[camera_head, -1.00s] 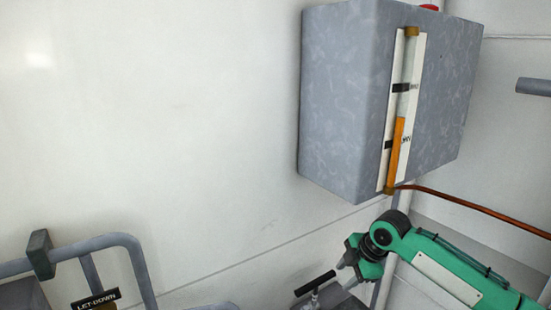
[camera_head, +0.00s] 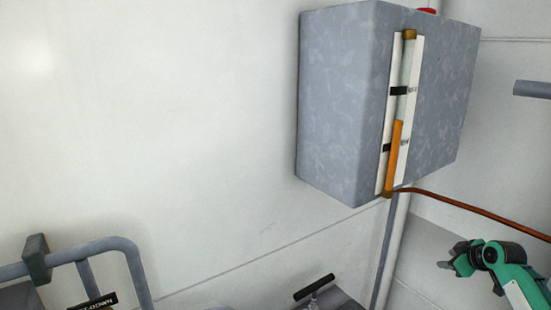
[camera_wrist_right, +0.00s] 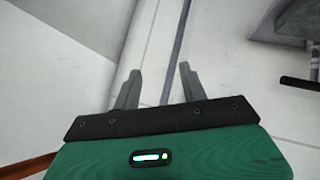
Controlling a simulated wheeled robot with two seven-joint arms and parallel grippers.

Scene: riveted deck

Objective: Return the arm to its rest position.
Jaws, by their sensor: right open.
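My right arm (camera_head: 525,288) is green and comes in from the lower right edge of the head view. Its right gripper (camera_head: 446,266) is at the right, below the copper pipe and clear of the T-handle (camera_head: 314,287). In the right wrist view the two grey fingers of the right gripper (camera_wrist_right: 158,88) stand apart with nothing between them. My left gripper is not in the head view.
A grey tank (camera_head: 335,110) with an orange-filled sight gauge (camera_head: 394,150) hangs on the wall. A copper pipe (camera_head: 470,208) runs right from it.

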